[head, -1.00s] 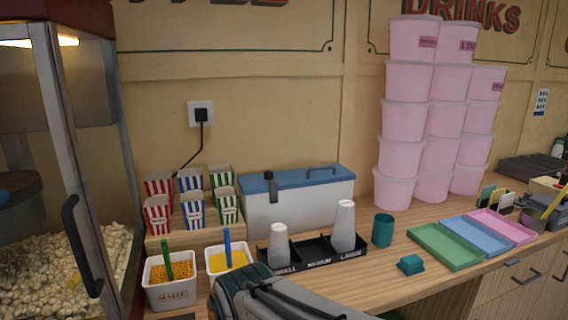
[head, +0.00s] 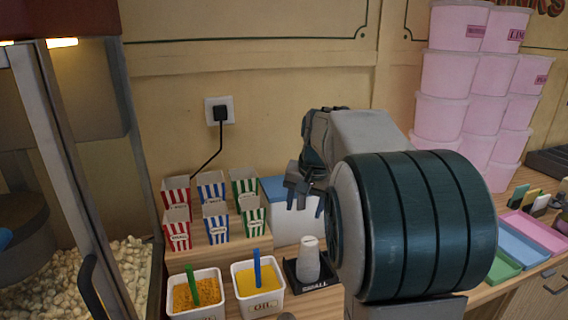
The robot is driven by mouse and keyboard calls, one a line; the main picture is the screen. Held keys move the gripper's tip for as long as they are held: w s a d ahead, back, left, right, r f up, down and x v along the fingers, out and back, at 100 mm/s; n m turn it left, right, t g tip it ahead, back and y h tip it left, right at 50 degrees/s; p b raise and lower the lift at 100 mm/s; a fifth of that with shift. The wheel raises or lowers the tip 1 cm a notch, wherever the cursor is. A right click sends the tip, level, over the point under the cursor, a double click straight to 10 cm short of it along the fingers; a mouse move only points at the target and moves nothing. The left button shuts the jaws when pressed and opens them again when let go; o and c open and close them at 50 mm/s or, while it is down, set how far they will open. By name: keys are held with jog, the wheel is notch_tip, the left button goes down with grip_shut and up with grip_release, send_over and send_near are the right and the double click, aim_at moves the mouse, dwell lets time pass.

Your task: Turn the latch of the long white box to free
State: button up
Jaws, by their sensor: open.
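The long white box (head: 286,228) with a blue lid (head: 272,188) stands against the back wall. Only its left end shows; my arm covers the rest. Its dark latch cannot be made out behind my gripper. My gripper (head: 305,202) is open, with its fingers pointing down in front of the box's left part. I cannot tell whether it touches the box.
Striped paper cartons (head: 213,222) stand on a wooden step left of the box. In front are a maize tub (head: 194,309), an oil tub (head: 258,300) and a cup holder with a white cup stack (head: 308,258). Pink tubs (head: 468,105) rise at the right.

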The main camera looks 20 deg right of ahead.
jog(key=w+d+r+m+h+p, duration=0.1)
jog(key=w+r+h+p, duration=0.15)
jog(key=w+r, duration=0.45)
jog(key=w+d+r+m+h+p, duration=0.1)
jog(key=w+r+h+p, duration=0.15)
jog(key=w, duration=0.85)
jog(key=shift+y, duration=0.6)
jog(key=p+x, duration=0.1)
jog(key=x, duration=0.3)
jog(key=p+x, duration=0.1)
jog(key=x, duration=0.4)
jog(key=p+x, duration=0.1)
jog(key=x, duration=0.3)
jog(key=shift+w+a+f, duration=0.15)
jog(key=shift+w+f, duration=0.15)
jog(key=shift+f, duration=0.05)
jog(key=c, duration=1)
